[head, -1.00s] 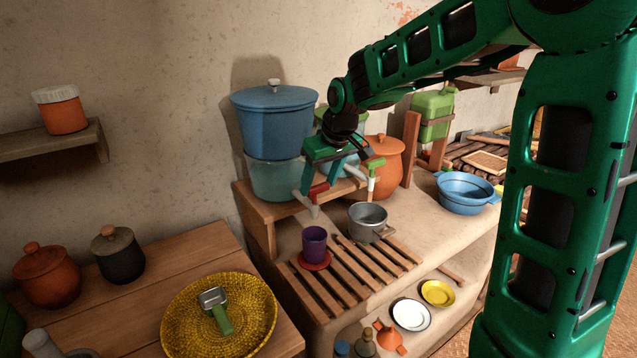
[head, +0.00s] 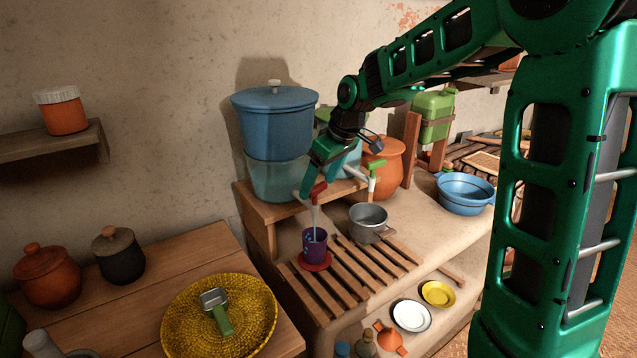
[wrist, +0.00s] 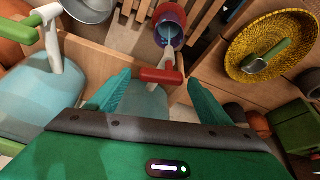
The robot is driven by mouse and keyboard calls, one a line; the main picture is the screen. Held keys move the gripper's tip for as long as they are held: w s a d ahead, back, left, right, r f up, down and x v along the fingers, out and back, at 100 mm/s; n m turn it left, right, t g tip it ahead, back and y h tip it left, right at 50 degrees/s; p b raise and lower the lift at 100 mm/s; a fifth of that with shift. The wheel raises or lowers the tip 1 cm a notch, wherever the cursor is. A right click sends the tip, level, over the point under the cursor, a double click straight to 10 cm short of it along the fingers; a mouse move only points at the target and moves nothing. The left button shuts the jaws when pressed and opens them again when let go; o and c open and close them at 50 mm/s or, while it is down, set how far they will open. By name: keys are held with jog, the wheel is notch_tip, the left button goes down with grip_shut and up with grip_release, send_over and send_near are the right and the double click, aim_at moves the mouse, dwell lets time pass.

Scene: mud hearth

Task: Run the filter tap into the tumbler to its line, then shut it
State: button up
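The blue filter (head: 274,122) with a clear lower tank (head: 272,180) stands on a wooden stand. Its tap has a red lever (head: 317,190), and a thin stream of water (head: 315,221) runs from the spout. The purple tumbler (head: 313,243) stands upright on a red coaster (head: 314,263) under the spout and catches the stream. In the wrist view the stream enters the tumbler (wrist: 171,32); its line and water level are too small to tell. My gripper (wrist: 160,95) has its two fingers spread apart, with the red lever (wrist: 161,76) between and beyond them, apparently untouched.
A second tap with a green lever (head: 377,165) is close to the right of my gripper. A grey pot (head: 368,222) stands right of the tumbler on the slatted rack (head: 343,276). A yellow woven tray (head: 176,338) lies at the lower left.

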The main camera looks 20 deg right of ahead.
jog(key=v, duration=1)
jog(key=shift+r, duration=0.35)
jog(key=shift+s+d, duration=0.1)
